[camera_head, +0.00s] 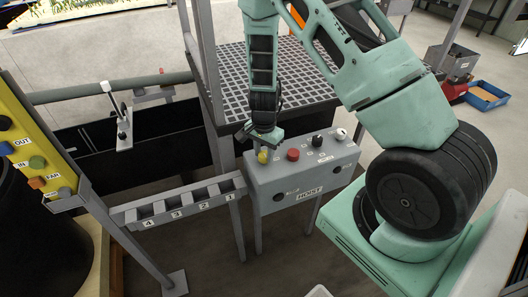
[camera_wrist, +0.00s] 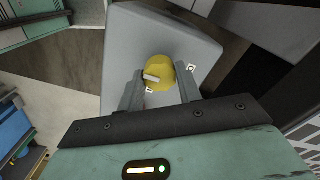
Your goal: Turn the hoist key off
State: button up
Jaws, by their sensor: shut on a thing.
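The grey hoist control box (camera_head: 272,186) carries a HOIST label (camera_head: 309,193) on its front. A yellow knob (camera_head: 262,157) sits on its top at the left end. My gripper (camera_head: 262,146) reaches down from above onto this knob. In the wrist view, the yellow knob (camera_wrist: 160,69) has a pale pointer bar angled to the left. The fingers of my gripper (camera_wrist: 159,83) are shut on the knob, one on each side. Small marks show on the box face beside the knob, too small to read.
A red button (camera_head: 293,155), a black knob (camera_head: 317,143) and a white-topped control (camera_head: 340,134) share the box top. A numbered slotted rack (camera_head: 190,203) stands to the left. A yellow panel (camera_head: 30,150) is at far left. A grating platform (camera_head: 305,72) lies behind.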

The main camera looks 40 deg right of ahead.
aim_at(264, 153)
jog(key=o, duration=1)
notch_tip(264, 153, up, 18)
jog(key=shift+f+b, duration=0.25)
jog(key=shift+b, duration=0.05)
